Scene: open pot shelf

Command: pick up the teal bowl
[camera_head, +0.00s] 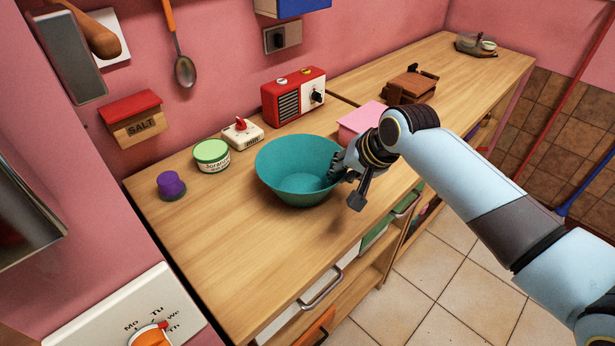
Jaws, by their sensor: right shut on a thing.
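The teal bowl (290,162) is upright and looks empty, over the wooden counter near its front left part. I cannot tell whether its base touches the counter. My right gripper (341,170) is at the bowl's right rim and is shut on it. One dark finger part hangs outside the bowl, and the gripper hides a piece of the rim. My left gripper is not in view.
A pink box (361,121) is close behind my gripper. The front left counter is clear.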

